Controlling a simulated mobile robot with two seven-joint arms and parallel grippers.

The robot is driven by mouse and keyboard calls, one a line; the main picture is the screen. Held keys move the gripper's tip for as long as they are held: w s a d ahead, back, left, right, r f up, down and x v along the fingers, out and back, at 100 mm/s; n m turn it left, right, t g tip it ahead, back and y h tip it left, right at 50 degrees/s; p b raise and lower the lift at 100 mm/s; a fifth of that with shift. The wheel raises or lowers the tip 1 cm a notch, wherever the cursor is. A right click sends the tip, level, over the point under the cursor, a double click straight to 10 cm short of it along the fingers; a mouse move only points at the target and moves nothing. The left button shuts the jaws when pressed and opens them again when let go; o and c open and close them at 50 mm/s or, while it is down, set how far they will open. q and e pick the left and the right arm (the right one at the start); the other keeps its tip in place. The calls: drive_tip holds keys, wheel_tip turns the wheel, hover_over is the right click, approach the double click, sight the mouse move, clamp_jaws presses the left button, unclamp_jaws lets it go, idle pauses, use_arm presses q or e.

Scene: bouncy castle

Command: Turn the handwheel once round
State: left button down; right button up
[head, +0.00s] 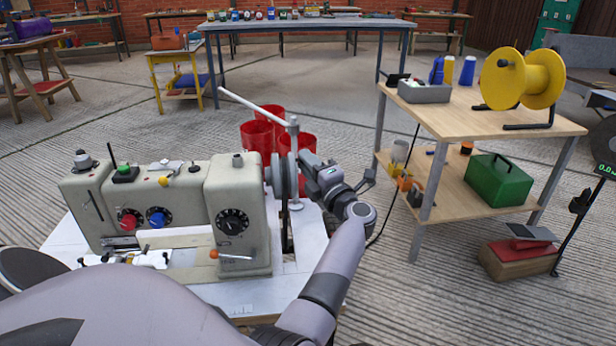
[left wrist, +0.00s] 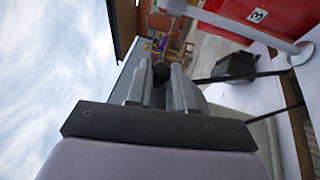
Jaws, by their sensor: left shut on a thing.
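A beige sewing machine (head: 238,215) stands on a white table. Its grey handwheel (head: 278,178) is on the machine's right end, in the head view. My left gripper (head: 303,166) reaches the wheel from the right. In the left wrist view its two fingers (left wrist: 160,88) are closed around a small dark round knob (left wrist: 160,71), which appears to be the handwheel's handle. The gripper covers part of the wheel in the head view. My right gripper is not in view.
A white angled rod on a post (head: 293,140) stands right behind the wheel. Red buckets (head: 258,138) are behind the machine. A wooden table (head: 460,112) to the right carries a yellow spool (head: 540,80); a green box (head: 498,180) sits on its lower shelf. Floor between is open.

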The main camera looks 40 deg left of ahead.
use_arm(q)
drive_tip(key=shift+s+d+r+n+g+y+b, duration=0.15)
drive_tip(key=shift+n+g+y+b, duration=0.35)
drive_tip(key=shift+n+y+b, duration=0.7)
drive_tip(key=shift+s+d+n+g+y+b, duration=0.1)
drive_tip(key=shift+d+n+g+y+b, duration=0.3)
drive_tip(key=shift+n+y+b, duration=0.85)
drive_tip(key=shift+s+d+r+n+g+y+b, duration=0.15)
drive_tip(key=shift+n+g+y+b, duration=0.6)
drive_tip(key=shift+y+b, duration=0.75)
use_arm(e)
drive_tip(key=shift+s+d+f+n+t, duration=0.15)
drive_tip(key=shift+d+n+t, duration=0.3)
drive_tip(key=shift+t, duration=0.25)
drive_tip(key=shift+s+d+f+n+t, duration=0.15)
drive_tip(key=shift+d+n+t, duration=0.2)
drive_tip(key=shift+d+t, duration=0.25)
use_arm(q)
drive_tip(key=shift+f+y, duration=0.1)
drive_tip(key=shift+y, duration=0.15)
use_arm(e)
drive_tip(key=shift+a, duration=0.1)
use_arm(q)
drive_tip(key=shift+n, duration=0.3)
drive_tip(key=c, duration=1)
unclamp_jaws()
drive_tip(key=shift+f, duration=0.1)
drive_tip(key=shift+f, duration=0.1)
